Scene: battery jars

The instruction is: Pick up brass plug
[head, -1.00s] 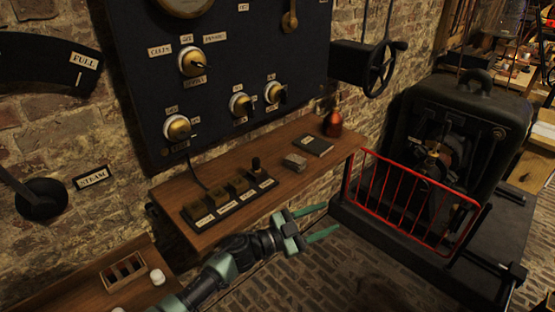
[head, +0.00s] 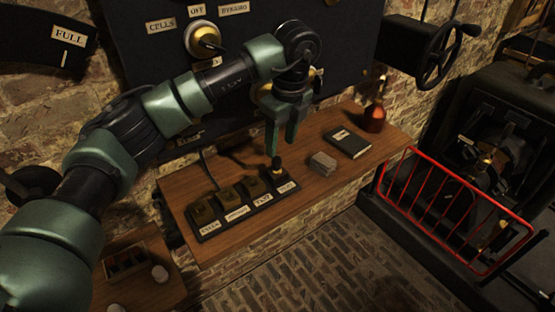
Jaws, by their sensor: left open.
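The plug (head: 277,169) has a dark knob on top and stands upright at the right end of a black labelled strip (head: 209,232) on the wooden shelf. Its lower part is hard to make out, so I cannot tell how much of it is brass. My left gripper (head: 281,146) points down with its two green fingers apart. In the picture its fingertips are just above the plug's knob. I cannot tell whether they touch it. Nothing shows between the fingers. My right gripper is not in view.
Several dark brass blocks (head: 228,197) sit along the strip, left of the plug. A grey block (head: 323,164), a dark book (head: 347,143) and a red bottle (head: 374,117) stand to the right on the shelf (head: 334,190). The dark dial panel (head: 349,55) rises behind. A red guard rail (head: 454,213) is at right.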

